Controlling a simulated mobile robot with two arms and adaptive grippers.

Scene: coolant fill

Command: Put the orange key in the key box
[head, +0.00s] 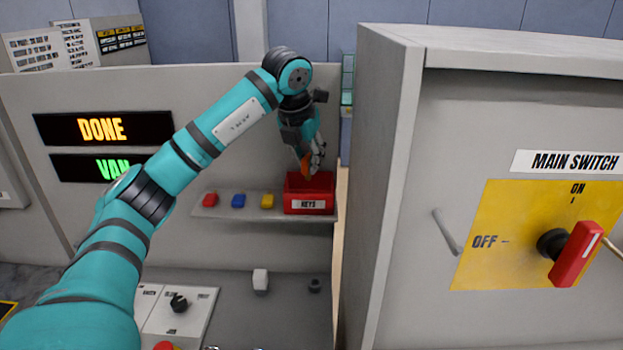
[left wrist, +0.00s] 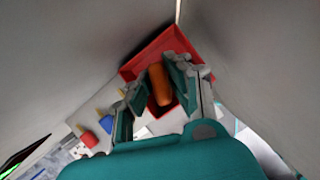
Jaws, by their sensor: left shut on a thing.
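The red key box (head: 309,196), labelled KEYS, stands at the right end of a small shelf; it also shows in the left wrist view (left wrist: 150,58). My left gripper (head: 309,165) points down right above the box. It is shut on the orange key (left wrist: 159,85), whose orange part shows between the fingers in the left wrist view and as a small orange patch in the head view (head: 307,163). The key's lower end is hidden, so I cannot tell whether it reaches inside the box. My right gripper is not in view.
Red (head: 210,200), blue (head: 238,201) and yellow (head: 267,201) pieces sit on the shelf (head: 240,213) left of the box. A large grey cabinet (head: 390,130) with a red main switch (head: 577,254) stands close on the right. Signs (head: 103,129) read DONE and VAN.

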